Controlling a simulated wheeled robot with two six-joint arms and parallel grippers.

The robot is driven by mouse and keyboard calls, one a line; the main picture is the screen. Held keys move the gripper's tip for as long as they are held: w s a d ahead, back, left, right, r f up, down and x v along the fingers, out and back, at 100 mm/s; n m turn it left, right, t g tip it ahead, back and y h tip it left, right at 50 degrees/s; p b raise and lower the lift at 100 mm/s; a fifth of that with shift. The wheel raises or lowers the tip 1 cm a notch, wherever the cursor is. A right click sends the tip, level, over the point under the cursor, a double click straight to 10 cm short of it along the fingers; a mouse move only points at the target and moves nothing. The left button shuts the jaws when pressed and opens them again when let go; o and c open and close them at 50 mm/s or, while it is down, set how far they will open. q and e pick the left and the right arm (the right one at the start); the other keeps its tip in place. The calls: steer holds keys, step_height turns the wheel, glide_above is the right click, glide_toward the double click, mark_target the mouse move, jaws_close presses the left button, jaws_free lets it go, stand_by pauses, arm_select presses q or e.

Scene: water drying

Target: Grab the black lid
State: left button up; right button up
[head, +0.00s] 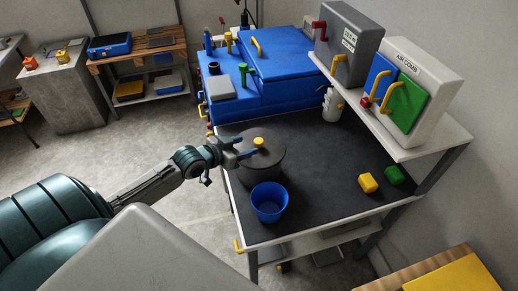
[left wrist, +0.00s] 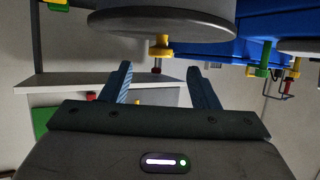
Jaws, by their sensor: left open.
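The black lid (head: 268,152), round with a yellow knob (head: 259,141) on top, sits on a dark round pot on the black tabletop. My left gripper (head: 240,148) is open just left of the knob, its blue fingers over the lid's left side. In the left wrist view, which is upside down, the lid (left wrist: 195,25) crosses the top and its yellow knob (left wrist: 160,46) hangs in line with the gap between the parted fingers (left wrist: 159,72). The knob looks beyond the fingertips, with no contact visible. My right gripper is not in view.
A blue bucket (head: 269,203) stands in front of the pot. Blue cases (head: 285,55) with colored handles stand behind. A yellow block (head: 368,183) and a green block (head: 395,175) lie to the right, below a shelf with two grey boxes. The tabletop between is clear.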

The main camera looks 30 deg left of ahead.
mark_target(255, 143)
arm_select(q)
steer(key=shift+p+x, duration=0.65)
steer(key=shift+x, duration=1.95)
steer(key=c, duration=1.1)
